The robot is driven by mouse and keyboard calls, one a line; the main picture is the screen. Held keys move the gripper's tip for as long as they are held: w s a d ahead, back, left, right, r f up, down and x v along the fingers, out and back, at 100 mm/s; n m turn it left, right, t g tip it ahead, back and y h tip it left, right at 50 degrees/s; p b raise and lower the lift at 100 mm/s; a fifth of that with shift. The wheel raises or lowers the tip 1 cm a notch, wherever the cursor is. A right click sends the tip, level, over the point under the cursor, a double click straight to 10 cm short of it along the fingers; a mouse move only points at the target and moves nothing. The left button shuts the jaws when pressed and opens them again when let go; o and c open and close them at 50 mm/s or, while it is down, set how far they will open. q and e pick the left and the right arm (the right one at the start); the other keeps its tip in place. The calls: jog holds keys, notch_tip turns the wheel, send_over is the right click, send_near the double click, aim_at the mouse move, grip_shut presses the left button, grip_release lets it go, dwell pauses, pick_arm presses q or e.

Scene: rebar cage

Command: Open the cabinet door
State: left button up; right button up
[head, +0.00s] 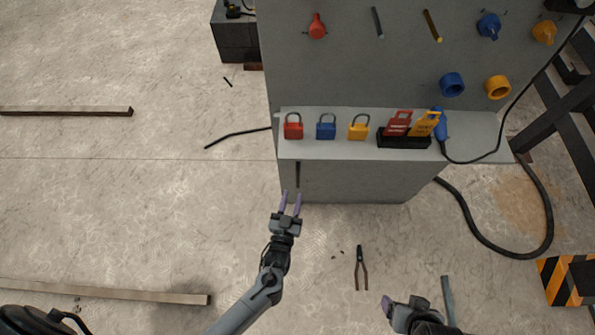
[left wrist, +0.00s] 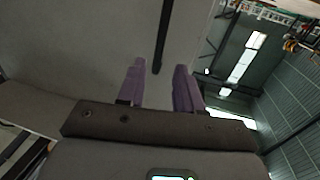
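The grey cabinet (head: 350,180) stands below a board, with its front face toward me. A dark vertical bar handle (head: 298,174) is near the left edge of that face. The door looks shut. My left gripper (head: 291,203) is open, its two purple fingers pointing at the handle's lower end. In the left wrist view the handle (left wrist: 161,45) lies ahead, between the lines of the open fingers (left wrist: 158,85); contact is not visible. My right gripper (head: 388,304) is at the bottom right, partly cut off, and its finger opening is unclear.
Red, blue and yellow padlocks (head: 326,127) and a tag holder (head: 404,141) stand on the cabinet top. Pliers (head: 361,268) lie on the floor before the cabinet. A black hose (head: 490,238) curls at right. The floor left of the cabinet is mostly clear.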

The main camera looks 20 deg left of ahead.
aim_at(298, 176)
pick_arm(q)
jog(key=w+b, duration=0.1)
jog(key=w, duration=0.1)
jog(key=w+b, duration=0.1)
jog(key=w, duration=0.2)
jog(key=w+a+b, duration=0.1)
jog(key=w, duration=0.1)
jog(key=shift+w+a+f, duration=0.1)
jog(key=shift+w+f, duration=0.05)
jog(key=shift+w, duration=0.25)
jog(key=shift+w+a+b, duration=0.15)
jog(key=shift+w+b, duration=0.35)
jog(key=shift+w, duration=0.25)
jog(key=shift+c, duration=0.5)
grip_shut()
